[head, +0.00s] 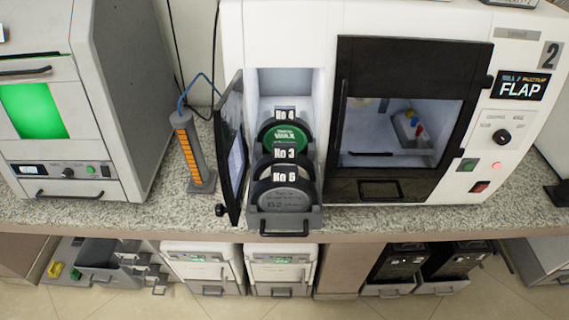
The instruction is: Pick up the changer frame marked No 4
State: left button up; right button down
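The changer frame marked No 4 (285,116) is the rearmost of three dark frames standing in a grey rack (285,222). It holds a green disc labelled WAX (284,135). The frame marked No 3 (290,153) stands in front of it and covers its lower part. The frame marked No 5 or No 6 (291,177), its digit hard to read, is at the front with a grey disc (287,198). The rack sits at an open bay of a white machine (290,50). Neither of my grippers is in view.
An open dark door (231,150) stands left of the rack. An orange and grey device (190,150) with a blue cable is further left. A machine with a green window (70,120) is at far left. The stone counter's front edge (100,212) runs across; boxes stand below.

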aim_at(284, 126)
jog(key=i+j, duration=0.1)
jog(key=j, duration=0.15)
jog(key=i+j, duration=0.1)
jog(key=i+j+z, duration=0.1)
jog(key=j+z, duration=0.25)
jog(key=i+j+z, duration=0.1)
jog(key=j+z, duration=0.6)
jog(key=j, duration=0.1)
